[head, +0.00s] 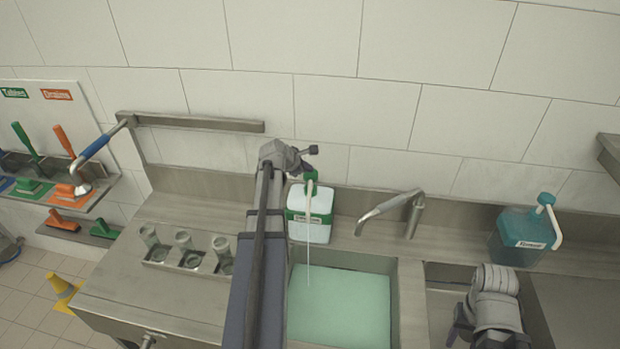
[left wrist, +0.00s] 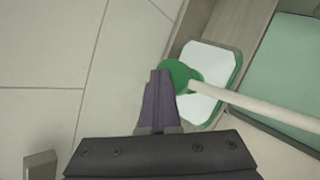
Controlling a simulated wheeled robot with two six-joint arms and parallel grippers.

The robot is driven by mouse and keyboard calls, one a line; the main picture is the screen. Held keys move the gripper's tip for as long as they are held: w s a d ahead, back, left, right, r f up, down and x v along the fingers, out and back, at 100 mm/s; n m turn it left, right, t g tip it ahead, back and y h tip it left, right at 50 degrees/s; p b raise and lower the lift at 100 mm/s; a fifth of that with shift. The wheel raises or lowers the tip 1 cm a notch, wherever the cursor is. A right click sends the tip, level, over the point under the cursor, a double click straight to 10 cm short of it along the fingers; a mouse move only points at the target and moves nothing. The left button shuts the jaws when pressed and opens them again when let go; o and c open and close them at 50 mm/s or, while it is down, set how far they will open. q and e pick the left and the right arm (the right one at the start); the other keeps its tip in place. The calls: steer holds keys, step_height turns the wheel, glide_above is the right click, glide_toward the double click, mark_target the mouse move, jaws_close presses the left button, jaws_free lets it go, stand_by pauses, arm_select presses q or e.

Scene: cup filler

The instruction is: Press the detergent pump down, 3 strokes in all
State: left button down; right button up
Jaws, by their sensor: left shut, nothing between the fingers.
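The pump bottle (head: 311,228), white and green with a small label, stands behind the sink. Its green pump head (head: 311,176) carries a pale spout that points over the sink, and a thin pale stream (head: 308,250) runs down from it. My left gripper (head: 306,152) is shut and empty at the pump head. In the left wrist view, its closed fingertips (left wrist: 160,76) overlap the edge of the round green pump head (left wrist: 179,78); I cannot tell whether they touch it. My right gripper (head: 463,326) is low at the right, its fingers mostly hidden.
The sink (head: 397,300) holds green liquid, with a metal faucet (head: 400,208) behind it. A teal pump bottle (head: 525,237) stands at the right. Several glasses (head: 185,247) sit in the counter at the left, below a wall-mounted metal arm (head: 200,123).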

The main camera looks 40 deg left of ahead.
arm_select(q)
steer(key=shift+r, duration=0.1)
step_height(320, 180, up, 6)
steer(key=p, duration=0.6)
stand_by(0.4)
stand_by(0.5)
